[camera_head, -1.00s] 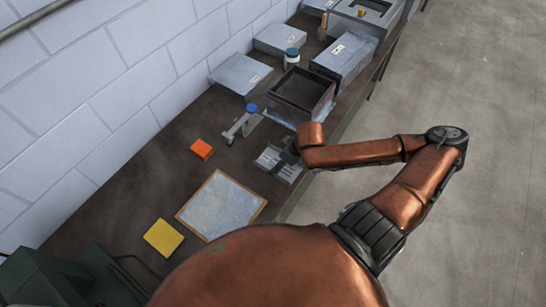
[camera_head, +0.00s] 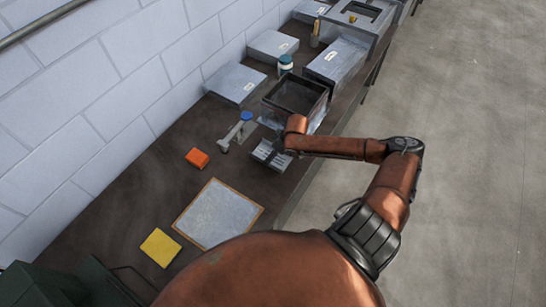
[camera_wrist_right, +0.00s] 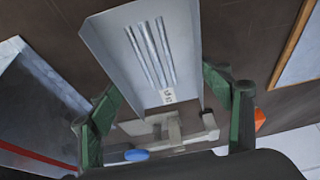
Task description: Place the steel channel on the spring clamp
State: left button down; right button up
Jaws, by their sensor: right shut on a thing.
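The steel channel (camera_head: 270,155) is a grey metal piece with raised walls, ribs and a small label. It fills the upper middle of the right wrist view (camera_wrist_right: 120,38). My right gripper (camera_wrist_right: 162,88) is shut on it, with green fingers at both side walls. In the head view my right gripper is largely hidden behind my wrist. The spring clamp (camera_head: 232,136), grey with a blue end, is on the bench just left of the channel, apart from it in the head view. In the wrist view the clamp (camera_wrist_right: 172,128) shows beyond the channel's near end. My left gripper is out of view.
An open dark bin (camera_head: 297,97) is close behind the channel. An orange block (camera_head: 197,158), a framed grey panel (camera_head: 218,214) and a yellow pad (camera_head: 160,247) lie nearer. Grey boxes (camera_head: 235,83) and a jar (camera_head: 285,64) are farther back. A white block wall borders the bench.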

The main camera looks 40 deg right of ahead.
jog(key=shift+w+d+f, duration=0.15)
jog(key=shift+w+f, duration=0.05)
jog(key=shift+f, duration=1.55)
jog(key=shift+f, duration=0.15)
jog(key=o, duration=1.4)
jog(key=shift+c, duration=0.2)
jog(key=v, duration=1.2)
